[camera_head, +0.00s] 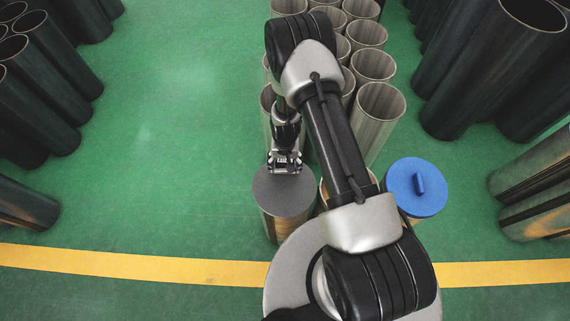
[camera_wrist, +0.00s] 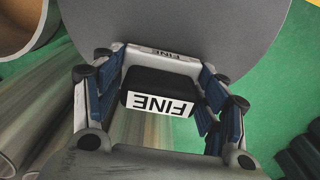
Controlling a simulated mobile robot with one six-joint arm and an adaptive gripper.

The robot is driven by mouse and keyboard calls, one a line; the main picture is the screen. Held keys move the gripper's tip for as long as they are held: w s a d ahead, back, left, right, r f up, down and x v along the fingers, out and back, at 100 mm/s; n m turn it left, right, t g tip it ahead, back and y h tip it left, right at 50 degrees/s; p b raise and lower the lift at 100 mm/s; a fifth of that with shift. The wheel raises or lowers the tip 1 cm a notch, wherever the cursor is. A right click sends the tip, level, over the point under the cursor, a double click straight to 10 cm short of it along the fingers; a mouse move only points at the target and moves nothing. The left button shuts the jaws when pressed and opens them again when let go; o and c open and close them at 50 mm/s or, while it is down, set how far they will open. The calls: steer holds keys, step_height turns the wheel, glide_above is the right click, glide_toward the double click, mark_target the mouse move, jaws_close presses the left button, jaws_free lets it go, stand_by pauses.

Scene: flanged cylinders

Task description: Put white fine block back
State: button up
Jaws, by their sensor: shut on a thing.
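My gripper (camera_head: 285,168) is over the back edge of a flat grey disc (camera_head: 283,192) that tops a cylinder. In the wrist view, the blue-padded fingers (camera_wrist: 162,85) are closed on both sides of the fine block (camera_wrist: 160,103). The block has a black face and a white label reading FINE. A white edge with a second, smaller FINE marking shows beyond it. The grey disc also shows behind the block in the wrist view (camera_wrist: 225,28). I cannot tell whether the block touches the disc. The block is too small to make out clearly in the head view.
A blue round lid with a raised handle (camera_head: 416,188) sits to the right. Several open metal cylinders (camera_head: 379,112) stand behind my arm. Dark cylinders stand at left (camera_head: 50,90) and right (camera_head: 490,75). Green floor (camera_head: 170,150) is clear at left, with a yellow line (camera_head: 130,265) in front.

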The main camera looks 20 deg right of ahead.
steer(key=shift+f, duration=0.1)
steer(key=o, duration=0.6)
steer(key=shift+f, duration=0.15)
steer(key=o, duration=0.5)
steer(key=shift+r, duration=0.2)
